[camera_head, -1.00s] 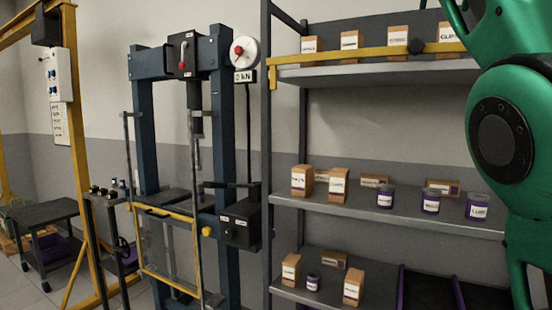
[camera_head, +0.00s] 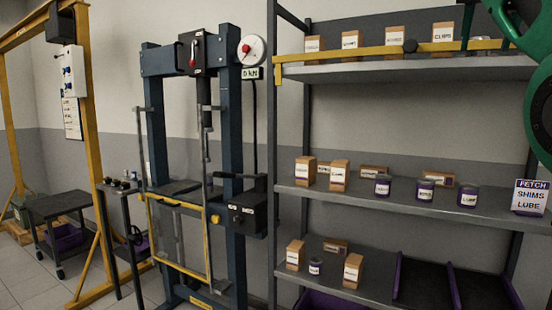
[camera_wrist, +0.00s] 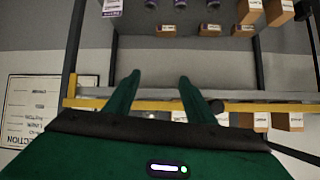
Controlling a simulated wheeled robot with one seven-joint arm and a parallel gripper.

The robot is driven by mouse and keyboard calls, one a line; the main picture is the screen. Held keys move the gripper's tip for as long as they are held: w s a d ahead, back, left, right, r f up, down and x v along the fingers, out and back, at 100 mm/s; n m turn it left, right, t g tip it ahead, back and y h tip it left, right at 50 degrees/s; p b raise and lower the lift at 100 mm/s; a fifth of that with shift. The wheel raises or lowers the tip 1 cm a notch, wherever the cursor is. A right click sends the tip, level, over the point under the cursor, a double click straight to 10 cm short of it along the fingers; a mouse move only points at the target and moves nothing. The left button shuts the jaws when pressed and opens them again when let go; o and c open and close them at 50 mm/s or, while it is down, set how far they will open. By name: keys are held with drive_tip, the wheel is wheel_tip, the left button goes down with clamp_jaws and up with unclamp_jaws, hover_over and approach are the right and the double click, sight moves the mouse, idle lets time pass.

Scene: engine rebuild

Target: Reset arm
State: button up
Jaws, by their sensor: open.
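My green arm (camera_head: 541,110) shows at the right edge of the head view, in front of the shelf rack's right side. My gripper (camera_wrist: 158,85) shows in the wrist view with its two green fingers apart and nothing between them. The fingers point toward the shelf rack, with a yellow bar (camera_wrist: 235,107) of the rack behind them. The wrist view looks upside down. I cannot make out the gripper clearly in the head view.
The shelf rack (camera_head: 400,200) holds small boxes and purple tins. A FETCH sign (camera_head: 530,197) stands at the middle shelf's right end. A blue press (camera_head: 232,110) stands left of the rack, a yellow gantry (camera_head: 88,130) and a dark cart (camera_head: 58,207) farther left.

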drive_tip(key=d+f+g, duration=0.3)
drive_tip(key=d+f, duration=0.8)
drive_tip(key=f, duration=0.2)
drive_tip(key=s+d+f+g+y, duration=0.1)
drive_tip(key=s+f, duration=0.2)
drive_tip(key=f, duration=0.5)
drive_tip(key=s+d+f+g+y, duration=0.1)
drive_tip(key=s+d+f+g, duration=0.15)
drive_tip(key=f, duration=0.55)
drive_tip(key=s+a+f+g+y, duration=0.1)
drive_tip(key=s+a+f, duration=0.4)
drive_tip(key=s+f, duration=0.3)
drive_tip(key=s+a+f+g+y, duration=0.1)
drive_tip(key=s+a+f, duration=0.5)
drive_tip(key=f, duration=0.6)
drive_tip(key=s+a+f+n+g+y, duration=0.1)
drive_tip(key=s+a+f, duration=0.4)
drive_tip(key=s+f, duration=0.4)
drive_tip(key=shift+s+a+f+y, duration=0.35)
drive_tip(key=shift+f+y, duration=0.05)
drive_tip(key=shift+w+f, duration=0.2)
drive_tip(key=shift+w, duration=0.45)
